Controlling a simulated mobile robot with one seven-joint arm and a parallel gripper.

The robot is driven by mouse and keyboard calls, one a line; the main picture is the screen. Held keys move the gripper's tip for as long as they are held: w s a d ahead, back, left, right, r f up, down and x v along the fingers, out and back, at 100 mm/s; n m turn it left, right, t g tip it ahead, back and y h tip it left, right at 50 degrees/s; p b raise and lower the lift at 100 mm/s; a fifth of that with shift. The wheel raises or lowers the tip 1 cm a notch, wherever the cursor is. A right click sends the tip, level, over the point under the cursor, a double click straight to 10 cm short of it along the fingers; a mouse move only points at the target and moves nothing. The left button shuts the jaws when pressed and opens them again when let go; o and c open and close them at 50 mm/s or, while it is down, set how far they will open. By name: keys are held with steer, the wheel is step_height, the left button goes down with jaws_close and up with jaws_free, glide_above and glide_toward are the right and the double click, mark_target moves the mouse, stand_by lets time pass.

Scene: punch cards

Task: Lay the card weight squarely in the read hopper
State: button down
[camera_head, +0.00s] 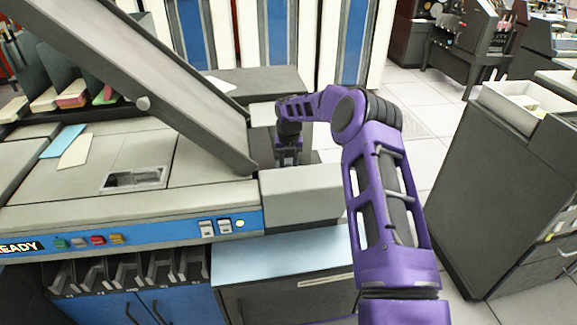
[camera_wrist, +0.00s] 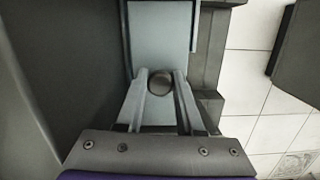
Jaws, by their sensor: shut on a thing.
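My gripper (camera_head: 288,158) points down at the right end of the card machine, behind a pale grey block. In the wrist view its two fingers (camera_wrist: 160,80) are shut on a round dark knob, which I take to be the handle of the card weight (camera_wrist: 160,84). A pale blue-grey flat surface (camera_wrist: 160,30) lies under and beyond the knob. I cannot tell whether it is the weight's plate or the bed of the read hopper. The weight's underside is hidden, so I cannot tell whether it touches down. In the head view the arm and block hide the weight.
A large slanted grey panel (camera_head: 150,80) rises close to the left of my gripper. The pale grey block (camera_head: 300,193) stands in front of it. Loose cards (camera_head: 76,150) lie on the machine top at left. A dark cabinet (camera_head: 490,190) stands right, across open floor.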

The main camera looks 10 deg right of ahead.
steer(key=shift+f, duration=0.1)
stand_by(0.4)
steer(key=shift+f+b, duration=1.5)
steer(key=shift+f, duration=1.05)
steer(key=shift+c, duration=2.3)
jaws_free()
step_height(320, 180, up, 17)
steer(key=s+p, duration=0.1)
steer(key=s, duration=0.1)
steer(key=shift+r+p, duration=0.15)
steer(key=shift+p, duration=0.2)
steer(key=shift+s, duration=0.1)
